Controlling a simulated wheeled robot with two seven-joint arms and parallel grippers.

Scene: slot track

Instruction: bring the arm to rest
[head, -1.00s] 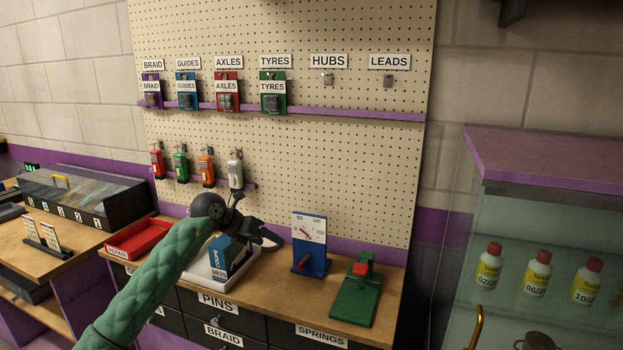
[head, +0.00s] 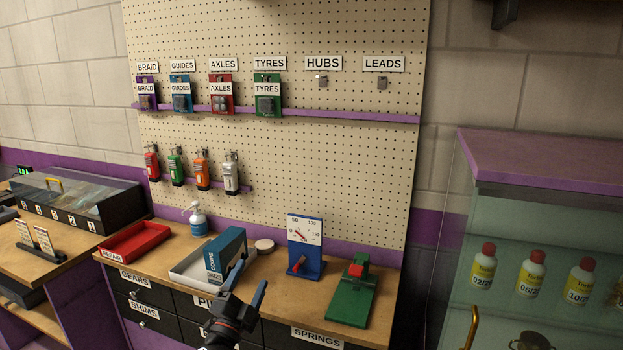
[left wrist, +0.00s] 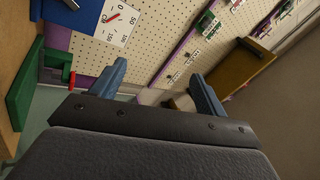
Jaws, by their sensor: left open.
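My left gripper (head: 248,281) is low in the head view, in front of the bench's front edge. Its two blue fingers are apart with nothing between them. In the left wrist view its open fingers (left wrist: 160,86) point toward the pegboard, with empty space between them. A blue box marked COUPE (head: 226,254) leans in a white tray (head: 188,268) just behind the gripper, apart from it as far as I can tell. My right gripper is not in view.
The bench holds a red REPAIR tray (head: 134,241), a spray bottle (head: 197,219), a blue gauge (head: 306,247) and a green fixture (head: 352,291). The pegboard (head: 330,150) rises behind. A glass cabinet (head: 540,230) stands at right. Drawers (head: 150,312) lie below.

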